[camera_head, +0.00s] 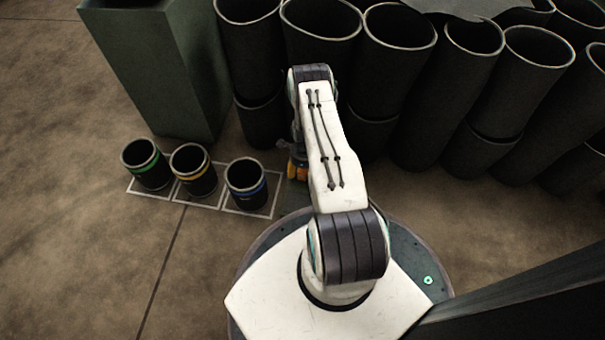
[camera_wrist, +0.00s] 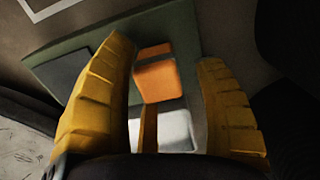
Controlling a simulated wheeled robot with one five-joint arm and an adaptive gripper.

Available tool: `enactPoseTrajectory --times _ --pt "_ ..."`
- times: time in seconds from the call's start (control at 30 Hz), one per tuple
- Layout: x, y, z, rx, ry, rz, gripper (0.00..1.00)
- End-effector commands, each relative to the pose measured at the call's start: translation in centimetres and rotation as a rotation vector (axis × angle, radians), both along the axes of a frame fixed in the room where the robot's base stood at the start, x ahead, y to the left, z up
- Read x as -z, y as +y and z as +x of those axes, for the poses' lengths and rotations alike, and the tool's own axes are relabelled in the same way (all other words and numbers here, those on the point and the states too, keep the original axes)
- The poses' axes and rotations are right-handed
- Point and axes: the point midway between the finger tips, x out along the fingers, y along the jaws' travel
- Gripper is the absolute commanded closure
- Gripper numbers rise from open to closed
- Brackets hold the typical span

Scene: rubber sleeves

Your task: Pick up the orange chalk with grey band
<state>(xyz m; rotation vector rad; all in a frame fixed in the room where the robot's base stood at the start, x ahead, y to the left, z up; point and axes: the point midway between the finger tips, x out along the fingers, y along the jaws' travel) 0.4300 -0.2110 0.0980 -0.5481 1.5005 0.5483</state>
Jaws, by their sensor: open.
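In the wrist view, an orange piece (camera_wrist: 157,82) with a darker band across it lies on a greenish board or tray (camera_wrist: 185,30). This looks like the orange chalk with grey band. My gripper (camera_wrist: 170,75) is open, with its two yellow fingers on either side of the orange piece. I see a gap on the right; the left finger looks close to the piece, and I cannot tell whether it touches. In the head view my gripper (camera_head: 298,170) shows only partly beside my arm, and the chalk is hidden there.
In the wrist view, a whitish piece (camera_wrist: 175,128) and a dark grey piece (camera_wrist: 68,76) lie nearby. In the head view, three dark cups with green (camera_head: 146,164), yellow (camera_head: 194,170) and blue (camera_head: 246,185) bands stand left. Large dark sleeves (camera_head: 400,60) and a green bin (camera_head: 160,70) stand behind.

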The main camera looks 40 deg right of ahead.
Motion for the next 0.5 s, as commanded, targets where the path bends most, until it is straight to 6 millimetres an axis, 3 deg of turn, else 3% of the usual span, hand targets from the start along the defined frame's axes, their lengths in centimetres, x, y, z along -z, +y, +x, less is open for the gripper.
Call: enactPoseTrajectory --times 0.1,0.5 --pt "-0.06 0.0 0.0 0.0 0.0 0.0 0.37" --pt "-0.07 0.0 0.0 0.0 0.0 0.0 0.73"
